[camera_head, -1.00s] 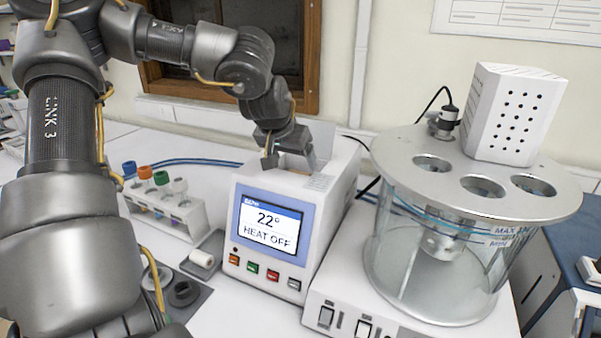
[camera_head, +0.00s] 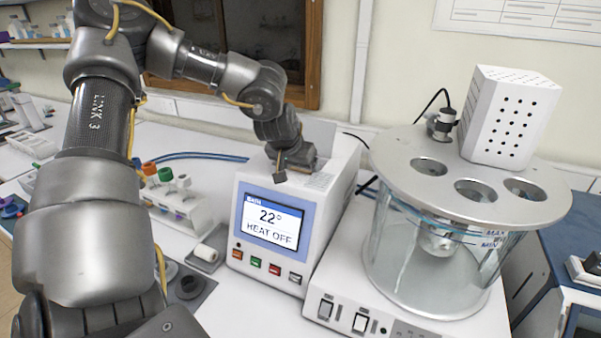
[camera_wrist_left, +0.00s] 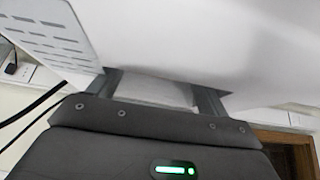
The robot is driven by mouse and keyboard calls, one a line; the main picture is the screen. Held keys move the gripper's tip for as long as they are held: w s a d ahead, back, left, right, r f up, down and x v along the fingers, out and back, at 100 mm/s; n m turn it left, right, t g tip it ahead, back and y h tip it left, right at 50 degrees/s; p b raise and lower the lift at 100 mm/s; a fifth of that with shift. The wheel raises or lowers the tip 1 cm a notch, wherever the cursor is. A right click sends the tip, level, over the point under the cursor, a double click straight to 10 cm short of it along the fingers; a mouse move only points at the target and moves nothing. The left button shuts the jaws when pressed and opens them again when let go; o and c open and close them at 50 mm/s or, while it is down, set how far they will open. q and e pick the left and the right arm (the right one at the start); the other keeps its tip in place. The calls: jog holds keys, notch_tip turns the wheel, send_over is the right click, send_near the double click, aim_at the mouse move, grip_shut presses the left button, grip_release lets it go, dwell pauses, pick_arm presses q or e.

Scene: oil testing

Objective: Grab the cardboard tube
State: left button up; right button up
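A small pale roll (camera_head: 205,252), which may be the cardboard tube, lies in a dark tray on the counter left of the white heating unit. My left gripper (camera_head: 291,172) is over the top of that unit, above and to the right of the roll and apart from it. In the left wrist view, the two fingers of the left gripper (camera_wrist_left: 155,90) are spread apart, with a white surface behind the gap. I see nothing clearly held between them. My right gripper is not in view.
The white heating unit (camera_head: 268,222) shows 22° and HEAT OFF. A rack (camera_head: 185,208) with colour-capped tubes stands to its left. A glass bath with a metal lid (camera_head: 395,165) stands to its right. A dark ring (camera_head: 188,287) lies on a mat near the roll.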

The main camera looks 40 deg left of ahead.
pick_arm(q)
jog(key=c, duration=1)
jog(key=shift+w, duration=0.1)
